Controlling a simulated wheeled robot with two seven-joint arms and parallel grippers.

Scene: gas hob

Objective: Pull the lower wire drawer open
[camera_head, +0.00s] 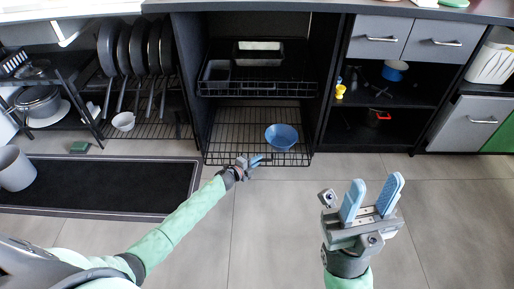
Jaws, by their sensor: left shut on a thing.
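The lower wire drawer (225,156) is a black wire basket at the bottom of the open middle cabinet. A blue bowl (282,136) sits in its right half. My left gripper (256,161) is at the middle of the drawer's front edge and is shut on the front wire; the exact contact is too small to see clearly. My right gripper (374,196) is open and empty, with its two light blue fingers apart, over the floor to the right of the drawer.
The upper wire drawer (258,90) holds dark containers above the lower one. A rack with pans (139,48) stands at the left. A black mat (95,185) lies on the left floor. The tiled floor (285,220) before the drawer is clear.

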